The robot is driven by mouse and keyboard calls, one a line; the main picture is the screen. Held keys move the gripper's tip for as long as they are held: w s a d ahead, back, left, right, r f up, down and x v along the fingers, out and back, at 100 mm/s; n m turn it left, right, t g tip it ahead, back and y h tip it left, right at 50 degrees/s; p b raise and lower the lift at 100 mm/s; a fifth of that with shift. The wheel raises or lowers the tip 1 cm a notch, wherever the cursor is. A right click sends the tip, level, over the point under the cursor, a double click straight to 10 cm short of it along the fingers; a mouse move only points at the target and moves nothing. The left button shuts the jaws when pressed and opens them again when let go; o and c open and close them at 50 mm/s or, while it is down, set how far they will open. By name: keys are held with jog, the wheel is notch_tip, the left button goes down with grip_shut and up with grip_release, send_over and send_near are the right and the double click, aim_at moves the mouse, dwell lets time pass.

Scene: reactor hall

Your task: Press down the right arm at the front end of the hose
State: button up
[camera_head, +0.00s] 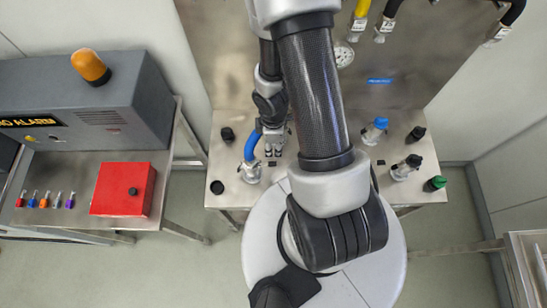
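The blue hose (252,144) is on the steel bench, left of my arm. Its silver front end coupling (250,173) points toward the bench's front edge. The coupling's small side arms are too small to make out clearly. My gripper (273,150) is just right of the hose, close behind and to the right of the coupling. I cannot tell whether it touches the hose. Its fingers are small in view, and their opening is unclear. The rear part of the hose is partly hidden by my arm.
The steel bench (228,200) also bears a blue-capped fitting (375,130), a black-capped fitting (405,168), and green (435,184) and black (415,134) caps. A steel panel with a gauge (344,55) stands behind. A red box (123,189) is on the left table.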

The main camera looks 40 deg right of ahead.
aim_at(273, 163)
notch_tip(273, 163, down, 14)
jog(key=b, duration=1.2)
jog(key=shift+r, duration=0.25)
jog(key=shift+r, duration=0.1)
jog(key=shift+c, duration=0.3)
grip_shut()
